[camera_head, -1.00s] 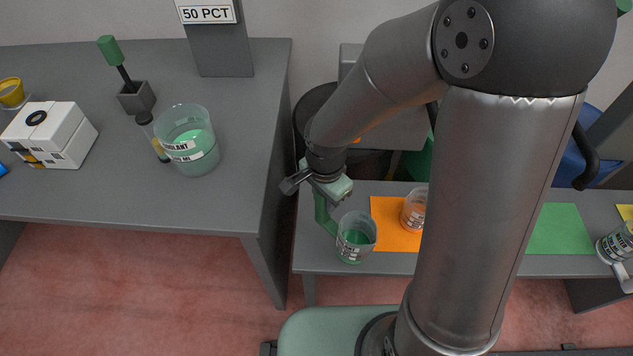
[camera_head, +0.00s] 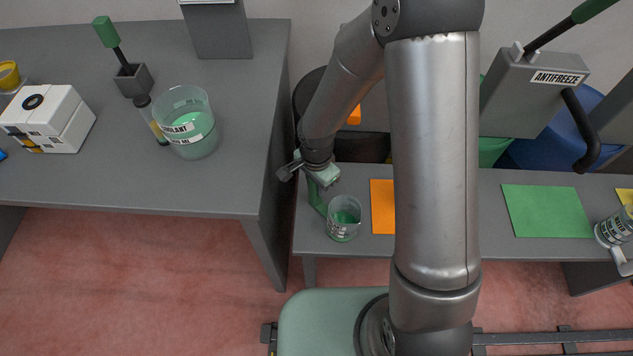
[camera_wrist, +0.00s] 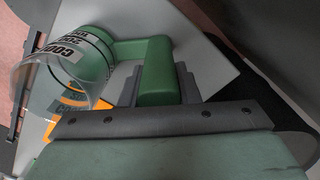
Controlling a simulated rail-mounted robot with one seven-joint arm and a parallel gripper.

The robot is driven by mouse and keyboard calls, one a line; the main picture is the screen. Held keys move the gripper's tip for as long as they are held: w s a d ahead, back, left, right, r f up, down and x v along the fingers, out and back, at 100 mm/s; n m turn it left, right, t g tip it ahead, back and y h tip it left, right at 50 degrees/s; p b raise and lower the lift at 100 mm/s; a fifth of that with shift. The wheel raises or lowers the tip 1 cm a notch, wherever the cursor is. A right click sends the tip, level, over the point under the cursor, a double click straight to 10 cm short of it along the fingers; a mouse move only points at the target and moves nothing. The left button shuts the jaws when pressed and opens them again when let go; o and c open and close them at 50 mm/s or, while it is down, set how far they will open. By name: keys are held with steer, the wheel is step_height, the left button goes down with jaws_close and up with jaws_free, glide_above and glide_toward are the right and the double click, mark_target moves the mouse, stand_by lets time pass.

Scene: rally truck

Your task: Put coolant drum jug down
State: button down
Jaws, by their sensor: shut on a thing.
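The coolant jug (camera_head: 343,220) is a clear cup with green liquid, a printed label and a green handle (camera_head: 316,198). It is over the left end of the low bench (camera_head: 480,215), left of the orange mat. I cannot tell whether its base touches the bench. My gripper (camera_head: 322,178) is shut on the handle, above and left of the cup. In the wrist view the jug (camera_wrist: 75,65) is at the left, its handle (camera_wrist: 155,72) running into my gripper (camera_wrist: 160,88). A partly visible "COO" label shows on it there.
An orange mat (camera_head: 382,205) lies right of the jug, partly behind my arm. A green mat (camera_head: 547,210) is farther right, bare, with a labelled jug (camera_head: 615,228) beside it. The taller table (camera_head: 110,190) at left holds a large coolant beaker (camera_head: 186,125).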

steer(key=shift+f, duration=0.2)
steer(key=c, duration=1.1)
jaws_free()
step_height(320, 180, up, 12)
steer(key=shift+r+p, duration=0.2)
steer(key=shift+p, duration=0.15)
